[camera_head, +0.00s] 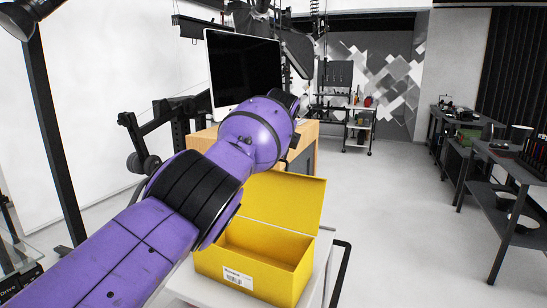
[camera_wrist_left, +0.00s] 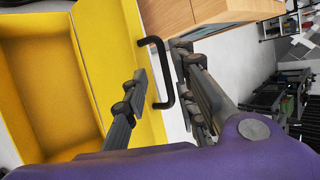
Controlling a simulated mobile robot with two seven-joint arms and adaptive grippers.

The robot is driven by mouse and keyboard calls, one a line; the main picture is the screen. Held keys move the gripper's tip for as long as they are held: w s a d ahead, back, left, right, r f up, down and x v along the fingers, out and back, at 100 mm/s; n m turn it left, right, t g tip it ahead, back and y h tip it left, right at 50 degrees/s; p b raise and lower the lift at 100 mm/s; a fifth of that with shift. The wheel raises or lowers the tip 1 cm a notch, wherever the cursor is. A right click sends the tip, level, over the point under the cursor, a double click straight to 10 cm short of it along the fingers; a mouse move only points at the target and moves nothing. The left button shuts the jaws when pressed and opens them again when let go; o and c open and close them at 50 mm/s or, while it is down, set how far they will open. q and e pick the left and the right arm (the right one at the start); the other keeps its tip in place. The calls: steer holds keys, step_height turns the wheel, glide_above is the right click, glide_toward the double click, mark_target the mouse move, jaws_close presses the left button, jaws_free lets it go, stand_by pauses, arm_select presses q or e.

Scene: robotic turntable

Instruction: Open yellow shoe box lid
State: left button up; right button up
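The yellow shoe box (camera_head: 258,268) stands on a white table (camera_head: 318,272), with a white label on its front. Its lid (camera_head: 285,200) is raised, standing up at the back edge, and the empty-looking inside shows. My purple left arm reaches over the box's left side and hides part of the lid; its gripper is hidden in the head view. In the left wrist view, the box interior (camera_wrist_left: 38,75) is at left and the lid (camera_wrist_left: 108,45) beside it. My left gripper (camera_wrist_left: 160,75) is open, fingers apart, nothing held; one finger overlaps the lid in view. My right gripper is not seen.
A black rail (camera_head: 341,270) runs along the table's right side; it also shows between the fingers in the left wrist view (camera_wrist_left: 165,72). A wooden desk (camera_head: 303,148) with a monitor (camera_head: 243,70) stands behind. Dark workbenches (camera_head: 505,158) line the right; the floor between is clear.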

arm_select(q)
steer(key=v, duration=1.2)
steer(key=shift+f, duration=0.2)
